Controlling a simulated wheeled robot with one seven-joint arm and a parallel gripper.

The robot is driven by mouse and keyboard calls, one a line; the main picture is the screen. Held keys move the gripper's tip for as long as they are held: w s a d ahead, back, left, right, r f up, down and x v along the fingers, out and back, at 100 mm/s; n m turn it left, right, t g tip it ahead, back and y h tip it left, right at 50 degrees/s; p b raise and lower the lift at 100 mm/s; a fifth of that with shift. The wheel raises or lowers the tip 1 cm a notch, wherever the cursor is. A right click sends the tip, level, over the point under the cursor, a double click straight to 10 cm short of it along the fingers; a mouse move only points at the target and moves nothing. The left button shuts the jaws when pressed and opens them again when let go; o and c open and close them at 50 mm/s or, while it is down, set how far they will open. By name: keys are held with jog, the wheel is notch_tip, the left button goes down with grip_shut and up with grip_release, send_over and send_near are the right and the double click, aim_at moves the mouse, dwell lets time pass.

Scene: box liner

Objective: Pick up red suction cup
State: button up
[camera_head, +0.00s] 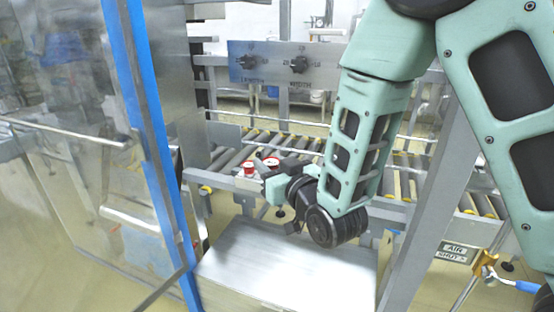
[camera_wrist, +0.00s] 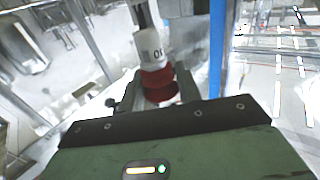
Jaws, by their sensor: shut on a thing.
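The red suction cup (camera_wrist: 157,78) shows in the wrist view as a ribbed red piece below a white cylinder with dark lettering (camera_wrist: 150,46). My gripper (camera_wrist: 160,90) is around the red part and shut on it; the fingers hide some of its sides. In the head view, my gripper (camera_head: 262,176) reaches left over the front edge of the roller conveyor. Two small red-and-white pieces show there, one at its tip (camera_head: 248,169) and one just behind (camera_head: 271,162). I cannot tell from the head view which one is held.
The roller conveyor (camera_head: 405,190) runs behind my arm. A metal panel with two black knobs (camera_head: 275,63) stands behind it. A flat metal surface (camera_head: 285,265) lies below my gripper. A blue-edged post (camera_head: 150,150) and clear door stand left. A grey post (camera_head: 425,200) stands right.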

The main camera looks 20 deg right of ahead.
jog(key=s+a+r+p, duration=0.1)
jog(key=s+a+p, duration=0.7)
jog(key=s+p, duration=0.3)
jog(key=s, duration=0.3)
